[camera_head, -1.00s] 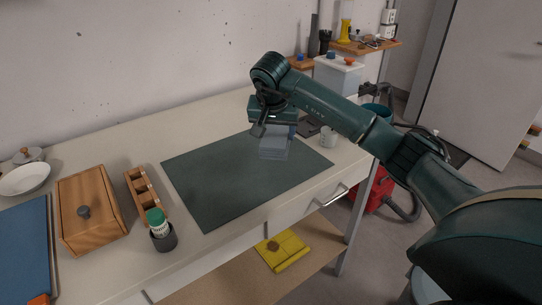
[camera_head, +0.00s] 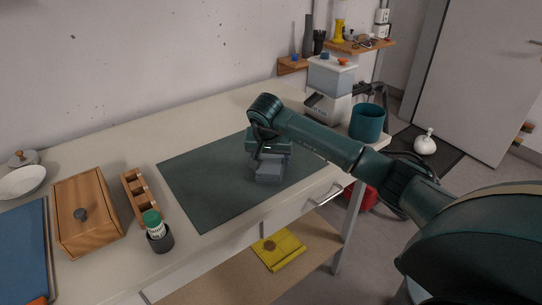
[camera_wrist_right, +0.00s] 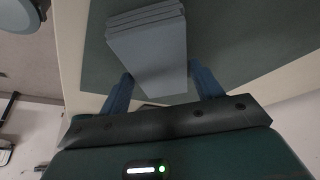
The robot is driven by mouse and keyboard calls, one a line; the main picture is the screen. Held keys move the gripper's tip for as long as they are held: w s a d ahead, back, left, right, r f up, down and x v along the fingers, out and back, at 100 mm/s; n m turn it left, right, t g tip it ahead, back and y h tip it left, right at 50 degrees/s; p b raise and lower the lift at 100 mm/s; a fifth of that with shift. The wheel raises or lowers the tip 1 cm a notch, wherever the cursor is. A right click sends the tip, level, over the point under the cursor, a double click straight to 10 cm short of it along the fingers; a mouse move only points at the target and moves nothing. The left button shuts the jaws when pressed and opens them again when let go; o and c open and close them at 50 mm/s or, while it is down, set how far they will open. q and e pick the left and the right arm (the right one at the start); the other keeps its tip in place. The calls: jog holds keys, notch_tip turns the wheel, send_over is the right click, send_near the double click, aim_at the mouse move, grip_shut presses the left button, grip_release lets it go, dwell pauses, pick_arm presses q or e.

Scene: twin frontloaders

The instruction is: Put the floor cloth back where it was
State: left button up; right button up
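A folded grey-blue stack of flat layers, seemingly the floor cloth (camera_head: 268,174), is low over or on the dark green mat (camera_head: 205,190); I cannot tell whether it touches the mat. It also shows in the right wrist view (camera_wrist_right: 148,48), between the two blue fingers. My right gripper (camera_head: 268,157) is above it, with its fingers (camera_wrist_right: 161,82) against the sides of the stack, and appears shut on it. My left gripper is not in view.
A wooden box (camera_head: 88,215), a wooden rack (camera_head: 138,195) and a dark cup with a green-capped item (camera_head: 160,238) stand left of the mat. A yellow cloth (camera_head: 278,250) lies on the lower shelf. A teal bucket (camera_head: 367,122) stands at the right. The mat's left part is clear.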

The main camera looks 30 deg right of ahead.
jog(key=o, duration=0.3)
jog(key=shift+o, duration=0.2)
jog(key=shift+r, duration=0.3)
jog(key=v, duration=1.1)
jog(key=shift+s+r+b, duration=0.15)
jog(key=shift+r+b, duration=0.15)
jog(key=shift+r, duration=0.05)
jog(key=shift+a, duration=0.15)
